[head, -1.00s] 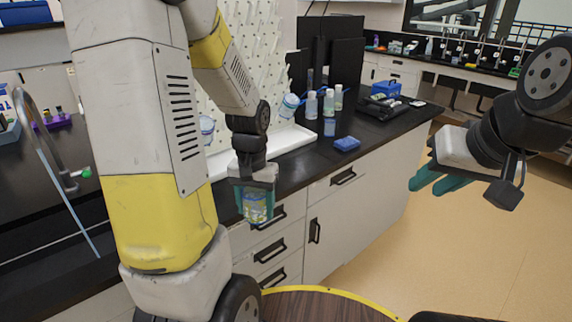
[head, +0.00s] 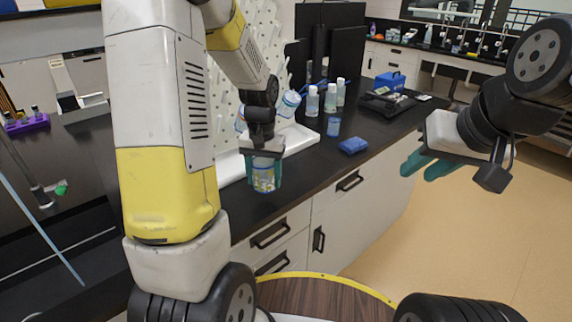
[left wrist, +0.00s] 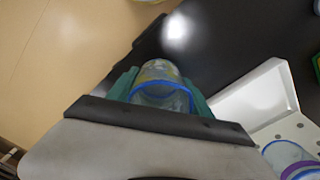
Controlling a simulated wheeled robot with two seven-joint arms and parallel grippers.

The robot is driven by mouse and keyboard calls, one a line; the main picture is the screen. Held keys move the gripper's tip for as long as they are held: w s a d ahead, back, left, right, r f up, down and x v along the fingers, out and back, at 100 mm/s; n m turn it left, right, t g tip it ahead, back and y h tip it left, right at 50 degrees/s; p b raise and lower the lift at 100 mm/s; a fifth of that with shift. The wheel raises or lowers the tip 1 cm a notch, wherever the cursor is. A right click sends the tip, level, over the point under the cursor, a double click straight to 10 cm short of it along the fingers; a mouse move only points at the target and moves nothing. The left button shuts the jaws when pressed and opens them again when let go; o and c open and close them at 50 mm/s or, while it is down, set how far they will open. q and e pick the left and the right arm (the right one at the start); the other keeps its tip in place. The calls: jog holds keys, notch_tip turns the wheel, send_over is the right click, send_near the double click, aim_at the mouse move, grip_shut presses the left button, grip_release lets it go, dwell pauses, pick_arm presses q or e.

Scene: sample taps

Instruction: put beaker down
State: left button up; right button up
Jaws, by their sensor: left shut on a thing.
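My left gripper (head: 264,172) is shut on a clear beaker (head: 263,178) with a blue rim and yellow-green markings. The beaker is upright between the green fingers, over or at the front part of the black counter (head: 290,192); I cannot tell whether its base touches the top. In the left wrist view the beaker (left wrist: 161,88) sits between the green fingers (left wrist: 160,92), with the dark counter beyond it and the counter edge close by. My right gripper (head: 428,167) hangs over the floor to the right, away from the counter, and appears open and empty.
A white drying-rack tray (head: 300,139) lies behind the beaker, with glassware on the pegboard (head: 268,50). The counter front between the beaker and blue box is clear.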

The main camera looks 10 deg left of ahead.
pick_arm(q)
jog(key=w, duration=0.2)
jog(key=w+d, duration=0.1)
jog(key=w, duration=0.1)
jog(key=w+d, duration=0.1)
jog(key=w, duration=0.2)
jog(key=shift+f, duration=2.05)
jog(key=shift+f, duration=0.15)
jog(key=o, duration=1.3)
